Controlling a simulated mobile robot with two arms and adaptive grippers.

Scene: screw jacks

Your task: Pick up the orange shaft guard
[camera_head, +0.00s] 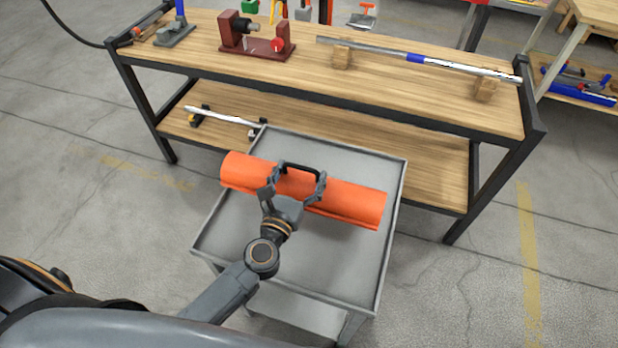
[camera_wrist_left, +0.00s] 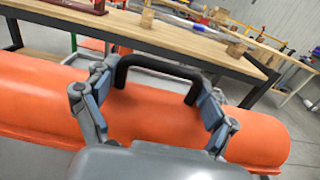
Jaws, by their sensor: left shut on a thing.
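The orange shaft guard (camera_head: 350,201) is a long half-round cover with a black handle (camera_head: 300,166) on top. It lies across the grey cart (camera_head: 335,262), and its right end reaches near the cart's right edge. My left gripper (camera_head: 298,179) is at the handle, with one finger at each end of it. In the left wrist view the fingers (camera_wrist_left: 153,82) press against both sides of the black handle (camera_wrist_left: 157,60), above the orange guard (camera_wrist_left: 255,135). I cannot tell whether the guard touches the cart top. My right gripper is not in view.
A wooden workbench (camera_head: 400,95) with a dark frame stands just behind the cart. It carries a long shaft (camera_head: 440,62) on wooden blocks and a dark red fixture (camera_head: 255,45). A rod lies on its lower shelf (camera_head: 225,118). Floor is free to the right.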

